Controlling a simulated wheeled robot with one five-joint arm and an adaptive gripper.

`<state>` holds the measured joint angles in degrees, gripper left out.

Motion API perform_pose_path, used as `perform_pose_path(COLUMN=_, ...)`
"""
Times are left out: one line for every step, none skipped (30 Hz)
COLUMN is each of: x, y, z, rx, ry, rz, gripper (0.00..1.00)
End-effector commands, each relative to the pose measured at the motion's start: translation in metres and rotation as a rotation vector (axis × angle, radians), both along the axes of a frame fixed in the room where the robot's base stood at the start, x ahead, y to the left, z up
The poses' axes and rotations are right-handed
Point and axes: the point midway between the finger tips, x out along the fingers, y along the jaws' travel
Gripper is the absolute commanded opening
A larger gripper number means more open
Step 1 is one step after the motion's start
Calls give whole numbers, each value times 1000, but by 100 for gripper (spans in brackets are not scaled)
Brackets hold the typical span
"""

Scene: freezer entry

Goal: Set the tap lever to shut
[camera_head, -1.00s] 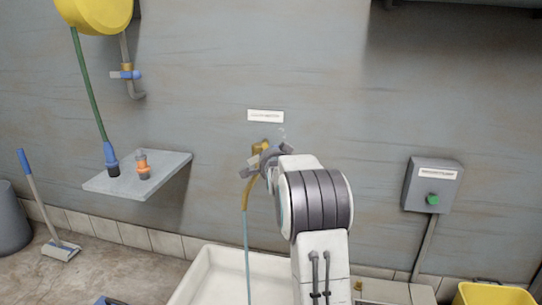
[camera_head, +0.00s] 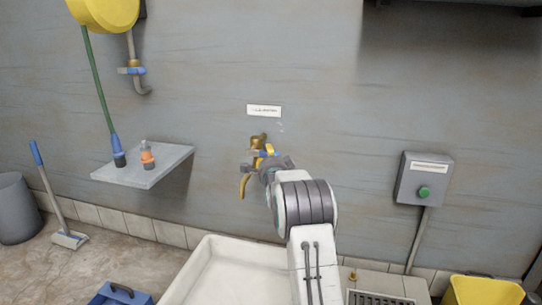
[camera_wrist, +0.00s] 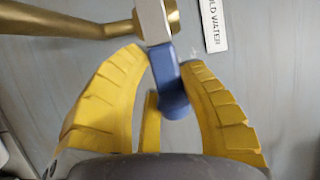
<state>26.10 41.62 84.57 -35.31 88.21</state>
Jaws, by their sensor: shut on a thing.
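The brass tap (camera_head: 257,142) is on the grey wall under a small white label (camera_head: 264,110). Its curved spout (camera_head: 244,186) points down, and no water stream shows below it. In the wrist view the tap's brass pipe (camera_wrist: 70,22) runs across the top left. The lever has a pale stem and a blue grip (camera_wrist: 168,80). The yellow fingers of my gripper (camera_wrist: 165,62) are on either side of the blue grip and shut on it. In the head view my gripper (camera_head: 262,164) is at the tap and hides much of the lever.
A white basin (camera_head: 205,262) is below the tap. A wall shelf (camera_head: 150,177) with two hose fittings is to the left. A grey box with a green button (camera_head: 424,192) is on the wall at right. A yellow bucket (camera_head: 482,290) and blue crate (camera_head: 122,295) are low in view.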

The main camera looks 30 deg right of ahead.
Motion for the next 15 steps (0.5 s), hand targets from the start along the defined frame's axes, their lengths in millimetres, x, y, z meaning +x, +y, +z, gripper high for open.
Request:
perform_pose_path(x=2, y=6, z=-7, rx=14, ry=1, rz=9, gripper=0)
perform_pose_path(x=3, y=6, z=-7, rx=18, ry=-5, rz=9, gripper=0)
perform_pose_path(x=3, y=6, z=-7, rx=23, ry=-12, rz=9, gripper=0)
perform_pose_path(x=3, y=6, z=-7, rx=27, ry=-16, rz=9, gripper=0)
perform_pose_path(x=3, y=6, z=-7, rx=29, ry=-20, rz=9, gripper=0)
perform_pose_path(x=3, y=6, z=-7, rx=33, ry=-24, rz=9, gripper=0)
perform_pose_path(x=3, y=6, z=-7, rx=34, ry=-25, rz=9, gripper=0)
perform_pose_path(x=3, y=6, z=-7, rx=35, ry=-27, rz=9, gripper=0)
perform_pose_path(x=3, y=6, z=-7, rx=36, ry=-29, rz=9, gripper=0)
perform_pose_path(x=3, y=6, z=-7, rx=36, ry=-29, rz=9, gripper=0)
perform_pose_path(x=3, y=6, z=-7, rx=36, ry=-31, rz=9, gripper=0)
perform_pose_path(x=3, y=6, z=-6, rx=36, ry=-31, rz=9, gripper=0)
perform_pose_path(x=3, y=6, z=-6, rx=35, ry=-30, rz=9, gripper=0)
perform_pose_path(x=3, y=6, z=-6, rx=35, ry=-30, rz=9, gripper=0)
perform_pose_path(x=3, y=6, z=-6, rx=35, ry=-30, rz=9, gripper=0)
